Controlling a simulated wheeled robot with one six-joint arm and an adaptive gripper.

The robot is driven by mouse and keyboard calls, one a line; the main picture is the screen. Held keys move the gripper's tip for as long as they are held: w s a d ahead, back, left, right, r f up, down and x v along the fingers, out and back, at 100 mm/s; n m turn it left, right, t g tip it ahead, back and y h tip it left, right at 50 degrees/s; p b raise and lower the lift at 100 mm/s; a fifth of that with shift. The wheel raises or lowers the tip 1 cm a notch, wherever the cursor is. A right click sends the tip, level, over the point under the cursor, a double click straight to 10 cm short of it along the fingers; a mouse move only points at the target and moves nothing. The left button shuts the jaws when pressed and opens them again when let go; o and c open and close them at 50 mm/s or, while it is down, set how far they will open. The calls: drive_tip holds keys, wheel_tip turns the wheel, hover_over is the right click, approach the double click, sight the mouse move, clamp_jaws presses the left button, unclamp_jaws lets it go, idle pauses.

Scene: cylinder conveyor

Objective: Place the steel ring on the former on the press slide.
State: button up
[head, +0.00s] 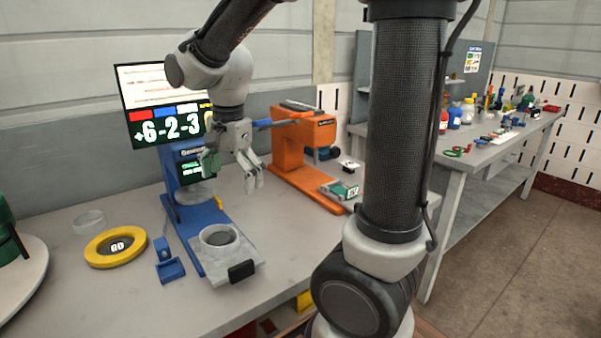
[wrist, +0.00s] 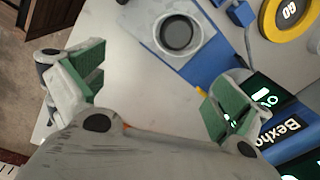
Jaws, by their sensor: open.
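The blue press (head: 186,178) has a slide (head: 225,268) pulled out towards the front. A pale grey ring (head: 220,246) stands upright on the slide around a darker round centre, which I take as the former (head: 219,238). The wrist view shows this ring (wrist: 179,52) from above, with the dark disc (wrist: 178,34) inside it. I cannot tell how deep the ring sits.
A second pale, thin ring (head: 89,222) lies on the table (head: 110,290) at the left, behind a yellow ring-shaped button (head: 115,246). A small blue holder (head: 168,262) stands left of the slide. An orange press (head: 300,150) stands to the right. A screen (head: 165,105) is behind.

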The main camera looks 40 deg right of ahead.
drive_tip(key=s+d+r+n+t, duration=0.1)
drive_tip(key=s+d+r+n, duration=0.1)
drive_tip(key=s+d+n, duration=0.3)
drive_tip(key=s+d+r+n+t, duration=0.2)
drive_tip(key=s+d+n, duration=0.3)
drive_tip(key=s+n, duration=0.3)
drive_tip(key=s+r, duration=0.1)
drive_tip(key=s, duration=0.2)
drive_tip(key=shift+d, duration=0.4)
